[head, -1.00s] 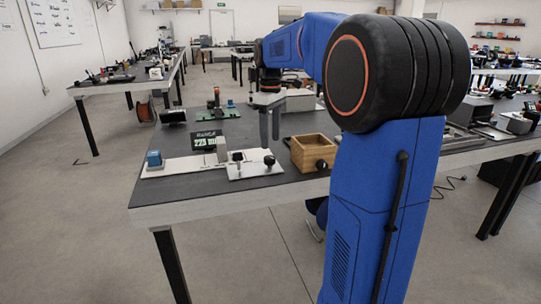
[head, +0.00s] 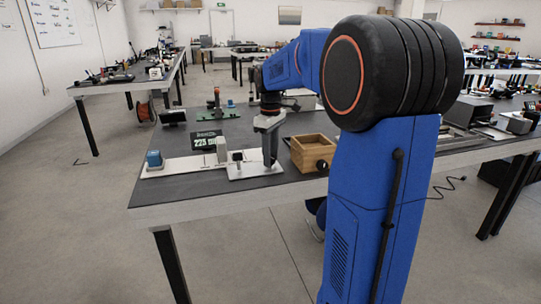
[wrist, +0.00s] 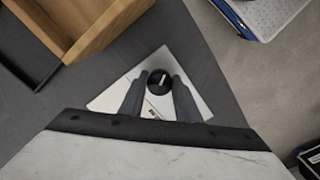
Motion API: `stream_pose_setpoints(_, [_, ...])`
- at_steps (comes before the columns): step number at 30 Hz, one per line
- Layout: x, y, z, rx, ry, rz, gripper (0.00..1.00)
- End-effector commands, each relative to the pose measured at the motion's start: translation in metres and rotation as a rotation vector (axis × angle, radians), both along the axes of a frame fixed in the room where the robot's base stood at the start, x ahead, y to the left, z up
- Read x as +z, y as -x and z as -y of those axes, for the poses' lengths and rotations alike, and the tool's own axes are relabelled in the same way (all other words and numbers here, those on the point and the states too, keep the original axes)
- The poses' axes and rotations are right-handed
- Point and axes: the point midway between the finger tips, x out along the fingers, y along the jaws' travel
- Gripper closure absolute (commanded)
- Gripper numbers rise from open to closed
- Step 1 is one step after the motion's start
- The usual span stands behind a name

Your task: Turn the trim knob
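The trim knob (wrist: 159,84) is a round black knob with a white pointer line, on a white plate (wrist: 108,102) in the wrist view. In the head view my gripper hides the knob at the right end of the plate (head: 242,173). My gripper (wrist: 160,78) points down at the knob. Its two grey fingers stand on either side of the knob in the wrist view, apart from each other. I cannot tell whether they touch it. In the head view my gripper (head: 269,163) is low over the plate.
A wooden box (head: 314,153) stands just right of the plate and also fills the upper left of the wrist view (wrist: 95,30). The table's front edge is close.

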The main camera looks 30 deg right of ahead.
Motion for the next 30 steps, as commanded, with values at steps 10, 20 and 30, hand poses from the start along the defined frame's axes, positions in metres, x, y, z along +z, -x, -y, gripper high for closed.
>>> stream_pose_setpoints(10, [0.0004, 0.0000, 0.0000, -0.024, 0.000, 0.000, 0.92])
stream_pose_setpoints(20, [0.0006, 0.0003, -0.0007, -0.208, 0.001, 0.000, 0.92])
stream_pose_setpoints(30, [0.0008, 0.0003, -0.0019, -0.526, 0.000, 0.001, 0.92])
